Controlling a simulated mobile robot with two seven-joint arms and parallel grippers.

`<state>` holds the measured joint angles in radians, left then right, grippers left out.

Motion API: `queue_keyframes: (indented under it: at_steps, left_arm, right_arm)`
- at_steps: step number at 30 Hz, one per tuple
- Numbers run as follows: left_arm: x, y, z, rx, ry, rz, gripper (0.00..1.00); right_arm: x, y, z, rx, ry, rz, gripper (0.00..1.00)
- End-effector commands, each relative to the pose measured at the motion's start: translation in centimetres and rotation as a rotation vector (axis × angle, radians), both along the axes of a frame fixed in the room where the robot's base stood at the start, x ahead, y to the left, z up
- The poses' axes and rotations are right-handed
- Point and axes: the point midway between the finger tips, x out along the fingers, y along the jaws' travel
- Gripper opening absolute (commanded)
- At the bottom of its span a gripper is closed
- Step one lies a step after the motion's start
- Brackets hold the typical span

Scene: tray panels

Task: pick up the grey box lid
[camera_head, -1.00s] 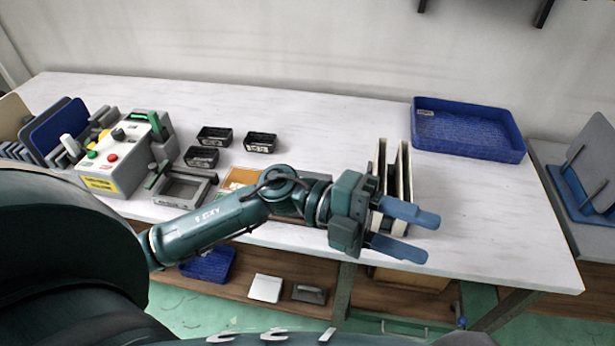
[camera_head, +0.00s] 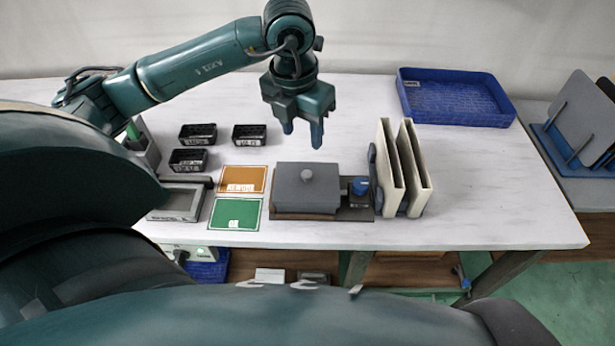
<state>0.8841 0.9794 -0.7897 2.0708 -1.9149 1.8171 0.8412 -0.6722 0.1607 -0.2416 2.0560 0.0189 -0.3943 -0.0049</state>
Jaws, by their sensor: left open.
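The grey box lid (camera_head: 292,194) is a flat dark grey plate with a round light knob on top. It lies closed on a low box at the front middle of the table. My left gripper (camera_head: 302,138) hangs above the table behind the lid, fingers pointing down. It is open and empty, apart from the lid. My right gripper is not in view.
A blue knob (camera_head: 360,185) sits right of the lid, beside upright cream panels (camera_head: 389,165) in a rack. Orange (camera_head: 242,179) and green (camera_head: 236,214) cards lie to the left. Small black bins (camera_head: 197,134) and a blue tray (camera_head: 455,118) stand farther back.

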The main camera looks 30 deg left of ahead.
Motion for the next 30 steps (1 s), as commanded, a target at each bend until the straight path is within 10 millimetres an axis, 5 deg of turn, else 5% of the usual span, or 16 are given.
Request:
queue_keyframes:
  at_steps: [9,30]
  left_arm:
    - [0.5,-0.1,-5.8,-0.003,0.008,-0.001,0.47]
    - [1.4,0.0,-12.5,-0.004,0.004,-0.004,0.47]
  right_arm:
    - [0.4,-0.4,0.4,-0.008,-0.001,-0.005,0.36]
    - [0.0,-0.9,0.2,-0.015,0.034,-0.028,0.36]
